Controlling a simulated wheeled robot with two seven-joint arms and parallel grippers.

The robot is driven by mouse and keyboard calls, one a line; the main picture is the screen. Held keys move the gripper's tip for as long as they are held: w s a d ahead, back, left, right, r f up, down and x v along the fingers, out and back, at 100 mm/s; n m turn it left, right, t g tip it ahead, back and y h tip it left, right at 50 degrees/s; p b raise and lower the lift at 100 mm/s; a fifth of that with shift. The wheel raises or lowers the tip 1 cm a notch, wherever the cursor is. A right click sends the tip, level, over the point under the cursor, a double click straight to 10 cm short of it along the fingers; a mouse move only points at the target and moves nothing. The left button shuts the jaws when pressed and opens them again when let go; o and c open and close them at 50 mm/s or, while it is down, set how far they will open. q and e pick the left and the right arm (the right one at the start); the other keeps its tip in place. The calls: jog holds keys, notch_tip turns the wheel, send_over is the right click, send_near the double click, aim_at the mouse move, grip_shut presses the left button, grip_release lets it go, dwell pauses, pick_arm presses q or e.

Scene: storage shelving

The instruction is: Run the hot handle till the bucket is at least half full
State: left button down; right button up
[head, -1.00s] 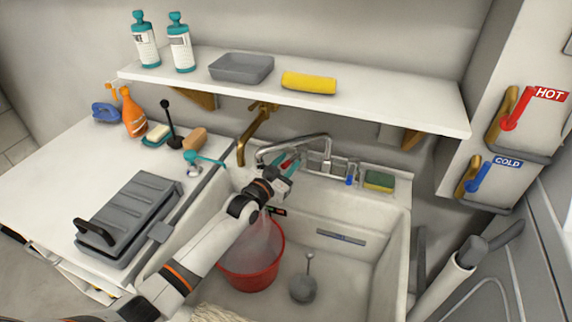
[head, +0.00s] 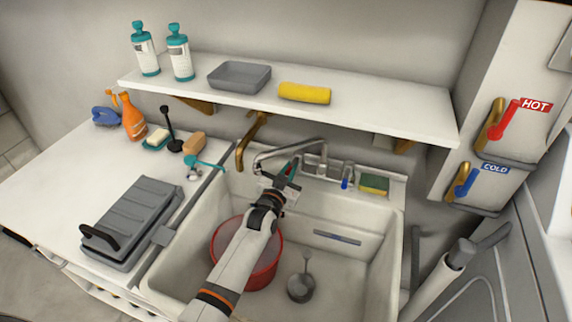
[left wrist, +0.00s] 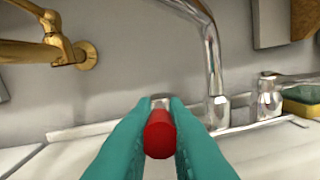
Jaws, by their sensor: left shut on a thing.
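My left gripper (head: 288,174) reaches over the sink to the faucet (head: 290,149). In the left wrist view its teal fingers (left wrist: 158,140) are shut on the red-tipped hot handle (left wrist: 159,134). The faucet's blue handle (head: 346,181) stands to the right. The red bucket (head: 268,270) stands in the sink, partly covered by my left arm. Its inside looks greyish, but I cannot tell the water level. No clear water stream shows now. My right gripper is not in view.
HOT (head: 507,121) and COLD (head: 465,183) levers are on the wall at right. A grey ladle-like tool (head: 301,285) lies in the sink. A brass tap (head: 250,142) is left of the faucet. A sponge (head: 374,184) sits at the sink's back right.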

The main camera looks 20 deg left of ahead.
pick_arm(q)
jog(key=shift+d+r+y, duration=0.1)
jog(key=shift+y, duration=0.2)
jog(key=c, duration=1.5)
grip_release()
jog(key=shift+o, duration=0.2)
jog(key=s, duration=1.2)
jog(key=shift+a, duration=0.3)
